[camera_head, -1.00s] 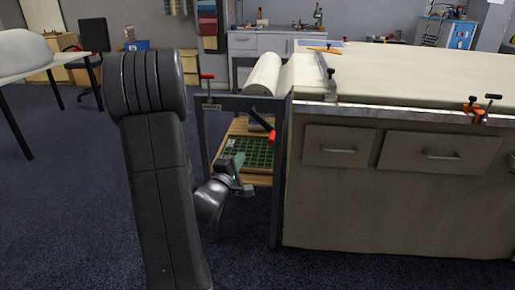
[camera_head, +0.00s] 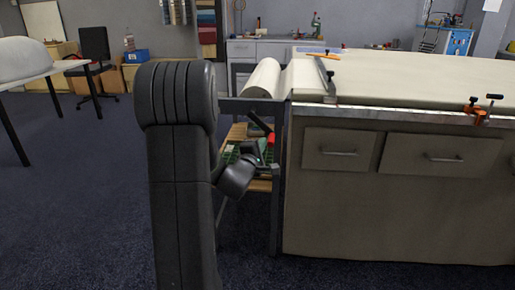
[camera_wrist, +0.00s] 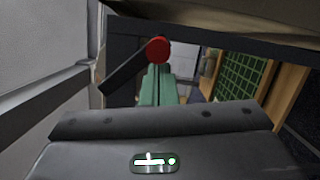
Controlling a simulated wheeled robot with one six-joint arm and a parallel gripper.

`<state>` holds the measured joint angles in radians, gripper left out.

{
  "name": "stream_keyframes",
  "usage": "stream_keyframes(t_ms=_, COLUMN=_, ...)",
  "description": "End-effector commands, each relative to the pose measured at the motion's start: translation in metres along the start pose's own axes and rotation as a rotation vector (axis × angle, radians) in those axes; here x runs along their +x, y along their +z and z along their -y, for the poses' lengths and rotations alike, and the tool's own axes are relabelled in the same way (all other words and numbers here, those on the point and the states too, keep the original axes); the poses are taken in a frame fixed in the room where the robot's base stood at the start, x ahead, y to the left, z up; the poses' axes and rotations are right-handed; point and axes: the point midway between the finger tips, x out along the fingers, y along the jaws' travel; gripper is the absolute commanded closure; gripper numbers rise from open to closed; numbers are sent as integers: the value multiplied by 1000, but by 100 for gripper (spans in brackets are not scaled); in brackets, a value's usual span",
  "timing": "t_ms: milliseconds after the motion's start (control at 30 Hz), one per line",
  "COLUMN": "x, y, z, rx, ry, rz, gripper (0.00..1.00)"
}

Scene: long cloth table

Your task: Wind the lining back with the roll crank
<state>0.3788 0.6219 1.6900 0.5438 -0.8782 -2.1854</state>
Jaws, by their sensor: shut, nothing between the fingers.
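The roll crank is a dark arm with a red knob (camera_head: 271,138) on the end frame below the cream roll (camera_head: 262,78). In the head view its arm slants down to the right. In the wrist view the red knob (camera_wrist: 158,48) is at top centre, with the dark crank arm (camera_wrist: 124,74) running down to the left. My gripper (camera_wrist: 158,70) is shut, its greenish fingers together just below the knob; I cannot tell whether they touch it. In the head view my gripper (camera_head: 262,155) is low beside the frame, partly dark against the shelf.
The long table (camera_head: 400,75) carries cream cloth, with an orange clamp (camera_head: 474,111) at its front edge. A wooden shelf (camera_head: 260,185) with green items is below the roll. Drawers (camera_head: 338,151) front the table. Open floor lies to the left.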

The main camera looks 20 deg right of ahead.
Motion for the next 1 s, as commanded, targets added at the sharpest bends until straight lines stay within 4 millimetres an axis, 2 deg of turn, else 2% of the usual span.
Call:
stream_keyframes(t_ms=667, x=6, y=8, z=-1, rx=-56, ry=14, rz=0, gripper=100)
stream_keyframes(t_ms=1000, x=14, y=20, z=-2, rx=-130, ry=32, rz=2, gripper=100)
